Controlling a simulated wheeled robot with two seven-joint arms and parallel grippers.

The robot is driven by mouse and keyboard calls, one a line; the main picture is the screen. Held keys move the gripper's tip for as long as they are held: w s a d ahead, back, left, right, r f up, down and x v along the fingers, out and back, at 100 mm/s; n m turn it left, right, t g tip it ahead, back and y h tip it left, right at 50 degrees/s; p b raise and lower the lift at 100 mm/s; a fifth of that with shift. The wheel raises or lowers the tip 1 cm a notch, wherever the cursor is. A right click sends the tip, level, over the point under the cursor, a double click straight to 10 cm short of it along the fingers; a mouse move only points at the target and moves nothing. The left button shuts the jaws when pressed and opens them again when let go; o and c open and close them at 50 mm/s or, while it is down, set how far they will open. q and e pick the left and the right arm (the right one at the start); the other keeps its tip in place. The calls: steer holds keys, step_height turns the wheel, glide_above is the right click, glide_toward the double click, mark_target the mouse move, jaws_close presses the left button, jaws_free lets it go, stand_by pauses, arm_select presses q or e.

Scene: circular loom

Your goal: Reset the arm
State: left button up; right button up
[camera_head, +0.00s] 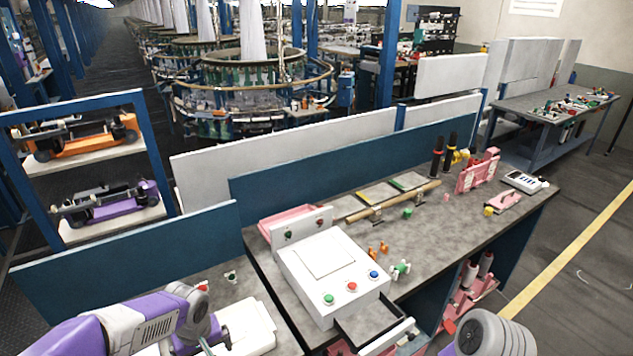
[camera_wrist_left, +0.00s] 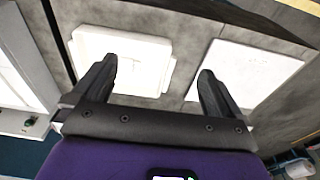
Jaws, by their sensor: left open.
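My left arm (camera_head: 150,325), purple and white, comes in from the lower left in the head view, low over the left part of the workbench. In the left wrist view my left gripper (camera_wrist_left: 157,68) is open, with two dark fingers spread apart and nothing between them. Beyond the fingers lie a white moulded tray-like piece (camera_wrist_left: 120,50) and a flat white panel (camera_wrist_left: 245,73) on the grey bench top. The fingers look apart from both. My right gripper is not in view.
A white control box (camera_head: 330,275) with coloured buttons stands on the bench (camera_head: 440,235), right of my left arm. Its drawer (camera_head: 372,318) is open. A blue partition (camera_head: 350,160) runs behind. Pink racks (camera_head: 478,172) and small parts lie farther right.

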arm_select(q)
steer(key=s+d+f+m+h+b, duration=0.1)
steer(key=s+d+f+b, duration=0.2)
steer(key=f, duration=0.9)
steer(key=s+d+f+m+h+b, duration=0.1)
steer(key=s+d+f+h+b, duration=0.1)
steer(key=s+d+f, duration=0.5)
steer(key=s+d+f+m+h+b, duration=0.1)
steer(key=s+d+f+b, duration=0.4)
steer(key=f, duration=1.1)
steer(key=shift+s+d+f+m+g+h, duration=0.2)
steer(key=shift+f+m+g+h, duration=0.1)
steer(key=shift+f+m+h, duration=0.15)
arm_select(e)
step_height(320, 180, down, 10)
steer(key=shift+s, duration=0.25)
arm_select(q)
steer(key=shift+r, duration=0.1)
